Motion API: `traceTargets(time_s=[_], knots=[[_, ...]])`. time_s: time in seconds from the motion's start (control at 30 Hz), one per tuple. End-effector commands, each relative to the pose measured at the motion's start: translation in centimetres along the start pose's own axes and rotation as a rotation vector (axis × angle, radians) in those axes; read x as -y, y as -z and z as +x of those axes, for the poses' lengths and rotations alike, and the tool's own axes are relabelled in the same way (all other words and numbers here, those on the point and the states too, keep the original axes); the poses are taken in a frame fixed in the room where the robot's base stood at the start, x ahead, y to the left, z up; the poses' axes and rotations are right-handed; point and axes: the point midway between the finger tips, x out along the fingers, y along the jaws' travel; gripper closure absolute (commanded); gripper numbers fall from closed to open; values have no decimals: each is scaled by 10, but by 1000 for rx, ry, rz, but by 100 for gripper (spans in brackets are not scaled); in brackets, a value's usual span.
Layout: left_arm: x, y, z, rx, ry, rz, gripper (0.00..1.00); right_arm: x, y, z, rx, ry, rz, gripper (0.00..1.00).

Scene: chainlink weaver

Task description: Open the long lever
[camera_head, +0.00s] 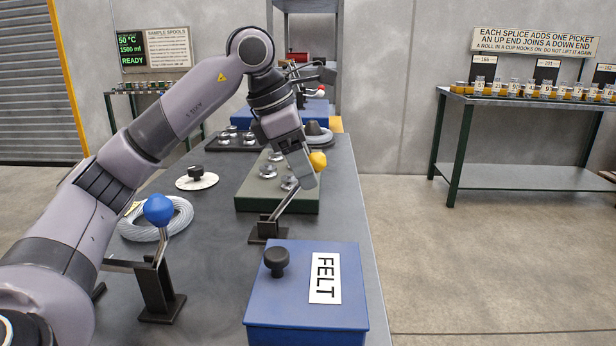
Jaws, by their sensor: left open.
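A lever with a yellow ball knob (318,160) leans up and to the right from a dark base on the table; its metal stem (287,202) looks long. A second lever with a blue ball knob (158,209) stands nearer on the left, on a black bracket (158,292). My left gripper (309,172) is open and points down at the yellow knob. Its finger overlaps the knob's left side in view; I cannot tell whether it touches. The far finger is hidden. My right gripper is out of view.
A blue box labelled FELT (268,315) with a black knob stands at the front right. A green block with metal discs (250,193) lies behind the yellow lever. A grey coil (180,222) lies beside the blue lever. A side table (545,180) stands right, across open floor.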

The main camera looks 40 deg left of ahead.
Motion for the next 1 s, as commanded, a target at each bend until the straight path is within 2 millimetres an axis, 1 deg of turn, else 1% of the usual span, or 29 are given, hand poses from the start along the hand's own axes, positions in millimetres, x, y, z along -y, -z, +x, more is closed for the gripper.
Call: traceTargets(time_s=[0.03, 0.2, 0.47, 0.5, 0.57, 0.6, 0.63, 0.67, 1.0], knots=[[0, 1, 8, -1, 0, 0, 45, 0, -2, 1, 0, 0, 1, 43], [0, 0, 20, -1, -1, 0, 45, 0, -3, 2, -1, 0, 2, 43], [0, 0, 22, 1, -2, 0, 45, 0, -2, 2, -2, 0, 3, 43], [0, 0, 22, 1, -2, 0, 52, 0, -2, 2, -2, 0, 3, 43], [0, 0, 22, 1, -1, 0, 71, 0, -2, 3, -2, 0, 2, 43], [0, 0, 21, 1, -1, 0, 84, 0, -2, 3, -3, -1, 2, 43], [0, 0, 21, 1, -1, 0, 94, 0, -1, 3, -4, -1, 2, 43], [0, 0, 21, 1, -1, 0, 100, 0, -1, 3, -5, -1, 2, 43], [0, -2, 21, 7, -2, 1, 100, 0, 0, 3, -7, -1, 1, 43]])
